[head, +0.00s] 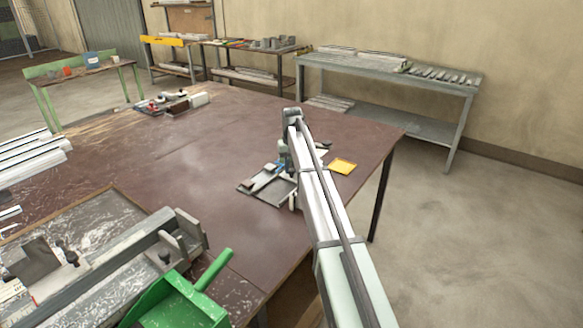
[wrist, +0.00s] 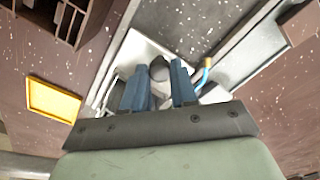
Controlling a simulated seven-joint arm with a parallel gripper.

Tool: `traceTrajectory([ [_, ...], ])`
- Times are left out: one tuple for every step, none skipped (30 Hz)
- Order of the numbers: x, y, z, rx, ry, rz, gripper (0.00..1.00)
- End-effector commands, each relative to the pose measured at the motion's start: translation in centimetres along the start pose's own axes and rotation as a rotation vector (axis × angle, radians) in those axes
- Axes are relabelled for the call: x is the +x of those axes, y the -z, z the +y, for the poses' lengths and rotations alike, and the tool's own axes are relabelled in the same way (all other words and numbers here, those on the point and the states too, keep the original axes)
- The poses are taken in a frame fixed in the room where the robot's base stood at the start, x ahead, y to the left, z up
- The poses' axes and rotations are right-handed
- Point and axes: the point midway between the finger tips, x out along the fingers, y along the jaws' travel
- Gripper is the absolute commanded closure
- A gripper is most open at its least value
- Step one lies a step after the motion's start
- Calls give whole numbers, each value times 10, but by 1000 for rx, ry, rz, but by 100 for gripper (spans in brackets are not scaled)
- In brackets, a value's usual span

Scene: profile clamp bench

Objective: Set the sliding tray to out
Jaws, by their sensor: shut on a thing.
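The tray unit, a low grey metal fixture (head: 280,193), lies on the brown bench near its right edge, partly hidden by my arm. In the wrist view its flat grey panel (wrist: 252,56) runs off to the upper right. My gripper (head: 285,160) points down over the fixture. In the wrist view, the blue fingers of my gripper (wrist: 158,88) are close on both sides of a dark rounded knob (wrist: 158,68), and they are shut on it. A pale plate lies under the knob. The tray's travel position cannot be told clearly.
A yellow square (head: 343,166) lies beside the fixture and also shows in the wrist view (wrist: 54,99). A green dustpan (head: 178,303) and a clamp fixture (head: 100,258) are at the front left. The middle of the bench (head: 190,165) is clear.

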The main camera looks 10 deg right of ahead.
Motion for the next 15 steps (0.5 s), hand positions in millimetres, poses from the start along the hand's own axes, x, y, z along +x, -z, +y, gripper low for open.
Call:
traceTrajectory([
  [0, 0, 0, 0, 0, 0, 83],
  [0, 0, 0, 0, 0, 0, 86],
  [0, 0, 0, 0, 0, 0, 89],
  [0, 0, 0, 0, 0, 0, 92],
  [0, 0, 0, 0, 0, 0, 95],
  [0, 0, 0, 0, 0, 0, 99],
  [0, 0, 0, 0, 0, 0, 100],
  [0, 0, 0, 0, 0, 0, 100],
  [0, 0, 0, 0, 0, 0, 100],
  [0, 0, 0, 0, 0, 0, 100],
  [0, 0, 0, 0, 0, 0, 100],
  [0, 0, 0, 0, 0, 0, 100],
  [0, 0, 0, 0, 0, 0, 100],
  [0, 0, 0, 0, 0, 0, 100],
  [0, 0, 0, 0, 0, 0, 100],
])
